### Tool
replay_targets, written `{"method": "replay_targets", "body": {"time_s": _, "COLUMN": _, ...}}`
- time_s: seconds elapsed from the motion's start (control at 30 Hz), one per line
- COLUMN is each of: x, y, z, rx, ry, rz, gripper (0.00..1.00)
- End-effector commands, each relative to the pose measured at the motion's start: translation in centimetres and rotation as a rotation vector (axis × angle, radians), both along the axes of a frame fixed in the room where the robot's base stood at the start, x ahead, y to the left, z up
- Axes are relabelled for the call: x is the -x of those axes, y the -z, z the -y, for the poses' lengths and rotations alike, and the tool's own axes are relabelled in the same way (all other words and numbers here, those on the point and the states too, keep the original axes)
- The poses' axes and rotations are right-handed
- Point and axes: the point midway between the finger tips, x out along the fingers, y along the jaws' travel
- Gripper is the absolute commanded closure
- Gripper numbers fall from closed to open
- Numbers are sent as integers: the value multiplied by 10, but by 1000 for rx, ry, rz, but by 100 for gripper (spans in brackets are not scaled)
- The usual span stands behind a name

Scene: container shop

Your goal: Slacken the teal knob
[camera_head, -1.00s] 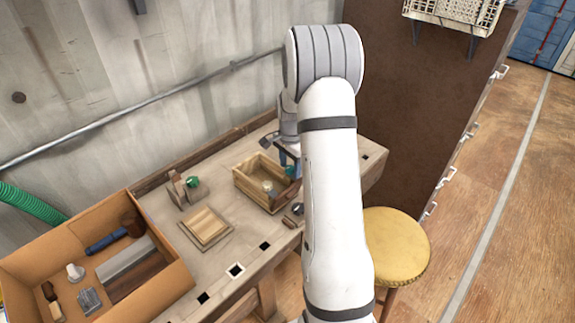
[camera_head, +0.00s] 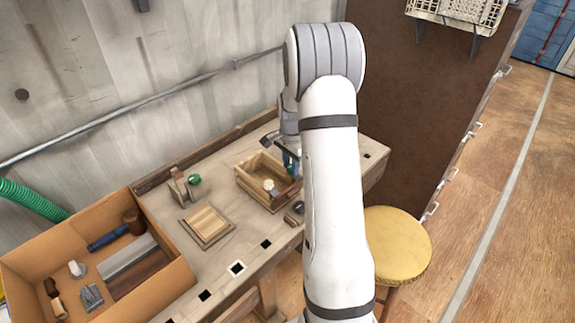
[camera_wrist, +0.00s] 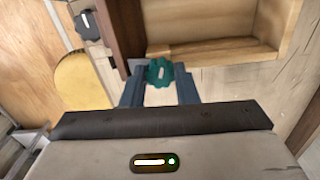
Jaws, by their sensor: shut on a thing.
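The teal knob (camera_wrist: 159,72) is a scalloped wheel with a pale upright mark on its face. In the wrist view it sits between the two blue-grey fingers of my gripper (camera_wrist: 159,88), which is shut on it. The knob is at the near side of the open wooden box (camera_wrist: 215,48). In the head view my gripper (camera_head: 291,160) is at the right end of this box (camera_head: 243,184), and the knob is mostly hidden there.
A second green knob (camera_head: 193,180) is on a small wooden clamp on the bench (camera_head: 205,262). A dark knob (camera_wrist: 88,26) with a white mark lies left of the teal one. A cardboard box (camera_head: 178,302) and a yellow stool (camera_head: 397,245) stand near.

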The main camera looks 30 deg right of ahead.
Motion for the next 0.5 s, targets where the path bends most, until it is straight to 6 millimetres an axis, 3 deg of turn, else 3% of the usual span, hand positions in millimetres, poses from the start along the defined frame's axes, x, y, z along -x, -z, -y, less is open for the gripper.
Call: {"method": "replay_targets", "body": {"time_s": 0.5, "x": -1, "y": 1, "z": 4, "rx": 2, "ry": -202, "rz": 3, "gripper": 96}}
